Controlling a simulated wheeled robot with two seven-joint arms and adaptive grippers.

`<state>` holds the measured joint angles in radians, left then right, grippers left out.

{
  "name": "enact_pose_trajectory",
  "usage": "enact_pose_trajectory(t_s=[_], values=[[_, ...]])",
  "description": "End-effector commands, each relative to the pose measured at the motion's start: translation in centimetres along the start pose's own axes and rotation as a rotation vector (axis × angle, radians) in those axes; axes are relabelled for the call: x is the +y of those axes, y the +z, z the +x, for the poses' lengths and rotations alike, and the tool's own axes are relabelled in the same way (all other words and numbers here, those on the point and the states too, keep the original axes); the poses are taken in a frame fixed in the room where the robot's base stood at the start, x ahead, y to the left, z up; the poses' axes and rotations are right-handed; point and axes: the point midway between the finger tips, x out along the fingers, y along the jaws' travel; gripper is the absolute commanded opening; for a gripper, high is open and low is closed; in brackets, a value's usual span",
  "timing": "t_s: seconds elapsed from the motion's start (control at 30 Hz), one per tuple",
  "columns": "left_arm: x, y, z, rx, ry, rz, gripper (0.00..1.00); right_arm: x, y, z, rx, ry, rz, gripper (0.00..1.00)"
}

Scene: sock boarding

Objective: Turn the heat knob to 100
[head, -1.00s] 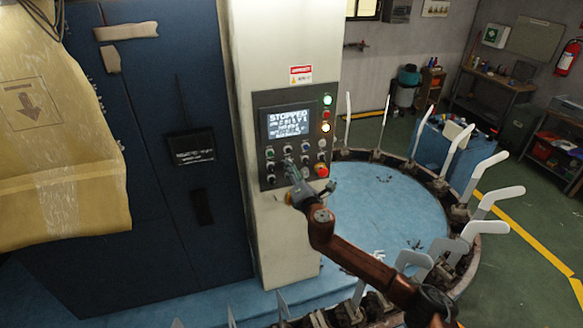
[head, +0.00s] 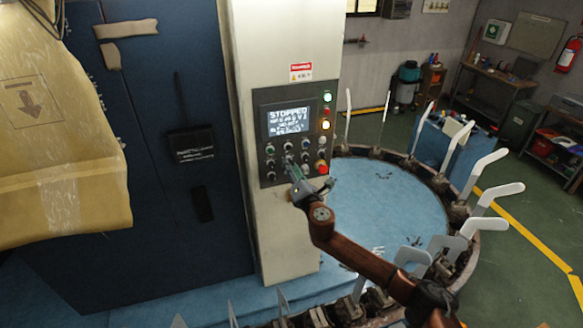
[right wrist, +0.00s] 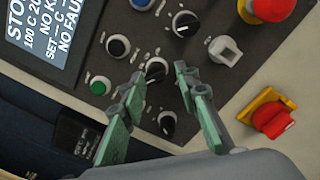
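The control panel (head: 262,165) is on the pale column in the head view, with a screen (head: 288,121) reading STOPPED. Part of the screen shows in the right wrist view (right wrist: 45,25), with a line starting "100 C 20". Small black knobs sit below it; their labels are too small to read, so I cannot tell which is heat. My right gripper (head: 289,164) is at the lower knob rows. In the right wrist view, its fingers (right wrist: 161,76) are apart, with a black pointer knob (right wrist: 155,70) between the tips. Contact is not clear. My left gripper is not in view.
Near the gripper are another black knob (right wrist: 167,122), a green button (right wrist: 100,88), a grey selector (right wrist: 225,49), a red knob on yellow (right wrist: 272,117) and a red mushroom button (right wrist: 268,8). A round blue-topped machine (head: 375,200) with upright white boards stands right of the column.

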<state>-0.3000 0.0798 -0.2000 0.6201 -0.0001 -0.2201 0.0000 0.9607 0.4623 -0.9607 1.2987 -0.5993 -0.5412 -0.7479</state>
Motion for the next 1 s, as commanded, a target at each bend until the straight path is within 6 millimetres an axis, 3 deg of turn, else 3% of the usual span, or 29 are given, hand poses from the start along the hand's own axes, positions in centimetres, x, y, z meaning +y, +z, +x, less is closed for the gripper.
enact_pose_trajectory(t_s=[0.47,1.0], values=[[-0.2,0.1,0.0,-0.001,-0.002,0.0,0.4,0.2,0.4,-0.8,-0.004,0.004,0.0,0.35],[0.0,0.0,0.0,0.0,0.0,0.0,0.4,0.0,0.2,-10.1,-0.002,0.001,0.001,0.35]])
